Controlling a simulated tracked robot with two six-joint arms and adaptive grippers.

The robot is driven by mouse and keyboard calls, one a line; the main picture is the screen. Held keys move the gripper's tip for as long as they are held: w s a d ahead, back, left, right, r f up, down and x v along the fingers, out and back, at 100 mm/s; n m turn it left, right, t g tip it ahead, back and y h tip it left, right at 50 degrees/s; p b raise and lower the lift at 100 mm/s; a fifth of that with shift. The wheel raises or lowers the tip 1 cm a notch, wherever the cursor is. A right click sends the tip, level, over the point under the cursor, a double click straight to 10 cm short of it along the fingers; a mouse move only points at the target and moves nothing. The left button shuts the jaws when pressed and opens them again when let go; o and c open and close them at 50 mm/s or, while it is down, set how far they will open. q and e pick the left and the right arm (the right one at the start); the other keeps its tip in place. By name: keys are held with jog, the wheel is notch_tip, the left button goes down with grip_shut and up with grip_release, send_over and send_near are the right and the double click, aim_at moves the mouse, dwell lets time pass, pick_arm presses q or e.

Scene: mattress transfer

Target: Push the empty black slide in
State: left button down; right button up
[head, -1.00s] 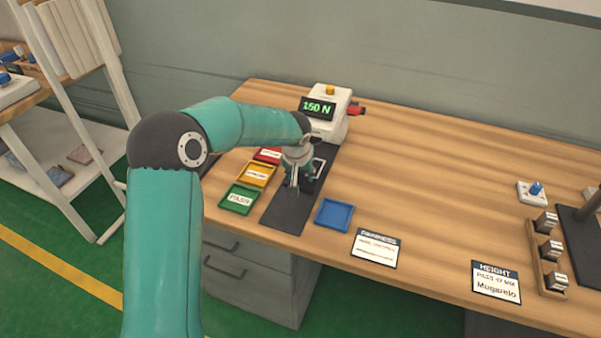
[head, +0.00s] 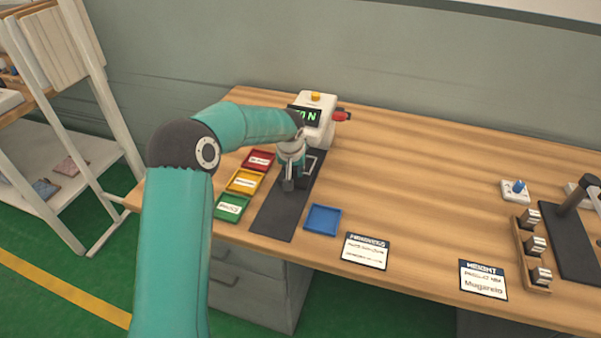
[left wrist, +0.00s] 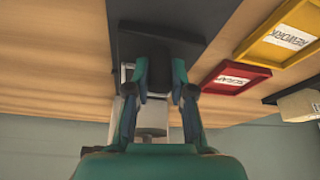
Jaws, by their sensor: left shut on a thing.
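The black slide (head: 313,165) is a small dark plate with a light outline at its right side. It sits on a long dark track (head: 275,218) in front of a white force tester (head: 318,108), near the tester. My left gripper (head: 288,184) is over the slide and hides much of it. In the left wrist view, the gripper (left wrist: 158,92) has its fingers on both sides of a dark piece at the edge of the slide (left wrist: 155,47). No part lies on the visible portion of the slide. My right gripper is out of view.
Red (head: 258,161), yellow (head: 244,181) and green (head: 231,207) trays lie left of the track. A blue tray (head: 322,219) lies to its right. Label cards (head: 365,251) line the front edge. The middle of the table is clear.

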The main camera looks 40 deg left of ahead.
pick_arm(q)
jog(key=shift+w+a+r, duration=0.1)
jog(key=shift+w+r, duration=0.1)
jog(key=c, duration=1)
grip_release()
jog(key=shift+f, duration=0.15)
jog(key=shift+s, duration=0.1)
jog(key=v, duration=1.2)
